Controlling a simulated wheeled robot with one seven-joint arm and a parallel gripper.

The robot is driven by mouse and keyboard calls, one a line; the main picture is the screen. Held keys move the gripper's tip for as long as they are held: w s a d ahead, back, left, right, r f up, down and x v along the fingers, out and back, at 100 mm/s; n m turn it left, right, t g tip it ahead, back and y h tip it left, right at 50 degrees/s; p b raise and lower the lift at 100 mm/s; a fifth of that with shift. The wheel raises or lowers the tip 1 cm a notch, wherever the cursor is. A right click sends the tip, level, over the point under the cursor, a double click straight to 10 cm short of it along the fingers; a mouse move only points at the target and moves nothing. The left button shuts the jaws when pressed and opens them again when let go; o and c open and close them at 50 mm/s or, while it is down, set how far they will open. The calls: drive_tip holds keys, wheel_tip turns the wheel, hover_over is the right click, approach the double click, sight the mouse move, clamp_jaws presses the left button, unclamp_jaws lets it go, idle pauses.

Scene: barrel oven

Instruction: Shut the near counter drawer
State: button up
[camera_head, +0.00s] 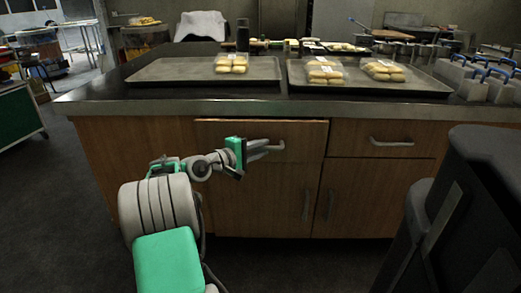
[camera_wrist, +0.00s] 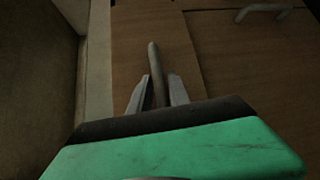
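The near counter drawer (camera_head: 300,133) is the left of two wooden drawers under the counter top. Its front stands slightly proud of the cabinet, with its top edge showing. Its pale bar handle (camera_head: 278,146) is partly hidden by my gripper (camera_head: 262,149), which reaches it from the left. In the wrist view, the handle (camera_wrist: 154,62) runs between the two fingers of my gripper (camera_wrist: 160,85). The fingers straddle the bar with a small gap showing, so they look open around it. Whether either finger touches the bar is unclear.
A second drawer (camera_head: 380,139) to the right looks closed. Cabinet doors (camera_head: 265,195) with upright handles lie below. Trays (camera_head: 205,72) with packaged buns stand on the counter. A dark bulky object (camera_head: 480,210) fills the right foreground. Floor (camera_head: 75,200) is clear at left.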

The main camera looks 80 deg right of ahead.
clamp_jaws()
idle(1.0)
